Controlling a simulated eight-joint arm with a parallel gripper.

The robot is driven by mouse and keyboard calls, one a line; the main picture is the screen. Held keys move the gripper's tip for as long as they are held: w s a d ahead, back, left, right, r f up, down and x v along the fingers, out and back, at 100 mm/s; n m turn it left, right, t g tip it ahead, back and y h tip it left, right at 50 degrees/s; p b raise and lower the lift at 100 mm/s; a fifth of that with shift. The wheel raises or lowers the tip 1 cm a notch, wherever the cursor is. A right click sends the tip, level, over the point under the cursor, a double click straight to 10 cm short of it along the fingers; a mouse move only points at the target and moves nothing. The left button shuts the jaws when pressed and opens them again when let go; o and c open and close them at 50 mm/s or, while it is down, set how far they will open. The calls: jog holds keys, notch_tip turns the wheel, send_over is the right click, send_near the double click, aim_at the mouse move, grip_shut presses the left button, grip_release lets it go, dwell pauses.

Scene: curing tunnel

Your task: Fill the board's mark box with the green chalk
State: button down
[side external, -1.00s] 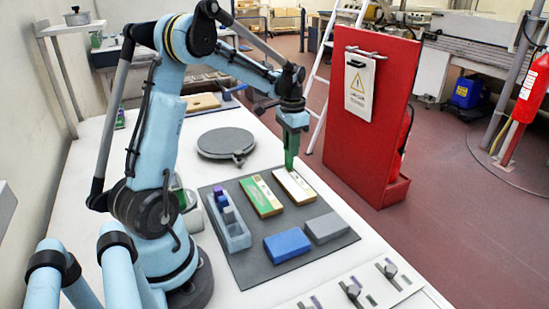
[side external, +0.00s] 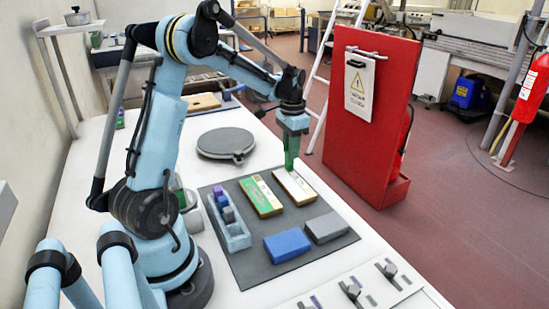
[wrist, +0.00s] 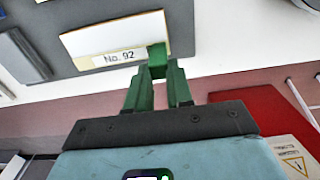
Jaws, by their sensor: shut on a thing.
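My gripper (side external: 291,150) points down over the far end of the white-topped board (side external: 296,188). Its green fingers (wrist: 158,88) are shut on a short green chalk (wrist: 157,56). In the wrist view the chalk's end overlaps the right end of the board (wrist: 105,38), beside a label reading "No. 92" (wrist: 118,57). I cannot tell whether the chalk touches the board. The mark box is not distinguishable, and the chalk and fingers cover that corner. A second board, green and white (side external: 262,197), lies to the left.
A pale blue tray (side external: 237,238) holding purple and grey pieces stands on the dark mat (side external: 254,270). A blue block (side external: 287,245) and a grey block (side external: 326,228) lie nearer the camera. A round grey plate (side external: 225,142) is behind. A red panel (side external: 375,130) stands right, beyond the table.

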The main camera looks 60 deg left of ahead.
jog(key=shift+d, duration=0.6)
notch_tip(320, 180, up, 8)
jog(key=shift+r, duration=0.1)
dwell(0.4)
